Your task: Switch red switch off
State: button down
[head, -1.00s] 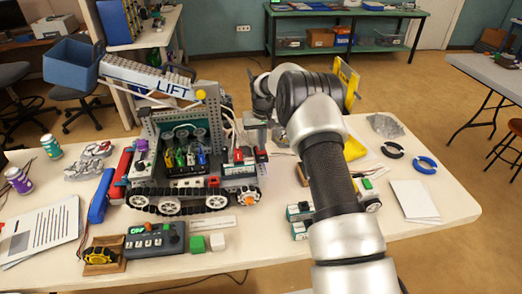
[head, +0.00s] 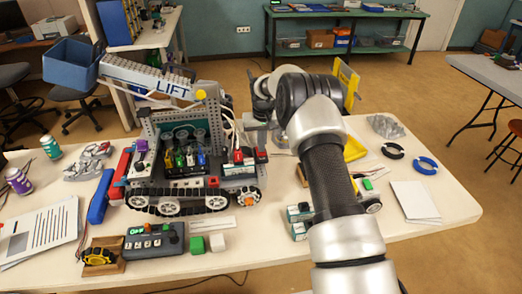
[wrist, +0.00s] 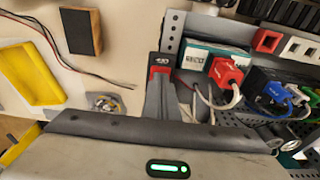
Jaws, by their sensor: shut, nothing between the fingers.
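The red switch (wrist: 160,66) is a small red rocker in a dark housing on the right end of the tracked model robot (head: 185,165). It shows in the wrist view just beyond my fingertips, and in the head view it is at the model's right edge (head: 261,155). My gripper (wrist: 159,88) is shut and empty. Its fingertips are at the near edge of the switch; I cannot tell whether they touch it. In the head view my gripper is partly hidden behind my arm. The switch's position is too small to read.
A red plug (wrist: 226,70) with wires sits beside the switch, with blue and green plugs farther right. A yellow tray (wrist: 30,75) and a black-and-wood block (wrist: 80,31) lie to the left. A grey control box (head: 154,241) stands in front of the model.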

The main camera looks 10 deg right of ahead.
notch_tip(320, 180, up, 6)
jog(key=p, duration=0.2)
jog(key=shift+r, duration=0.25)
dwell(0.5)
jog(key=s+r+t, duration=0.1)
jog(key=s+r, duration=0.9)
jog(key=r, duration=0.3)
jog(key=s+r+t, duration=0.1)
jog(key=s+r, duration=0.8)
jog(key=r, duration=0.4)
jog(key=s+t, duration=0.1)
jog(key=s, duration=2.4)
jog(key=shift+s+f+t, duration=0.25)
jog(key=shift+s+t, duration=0.15)
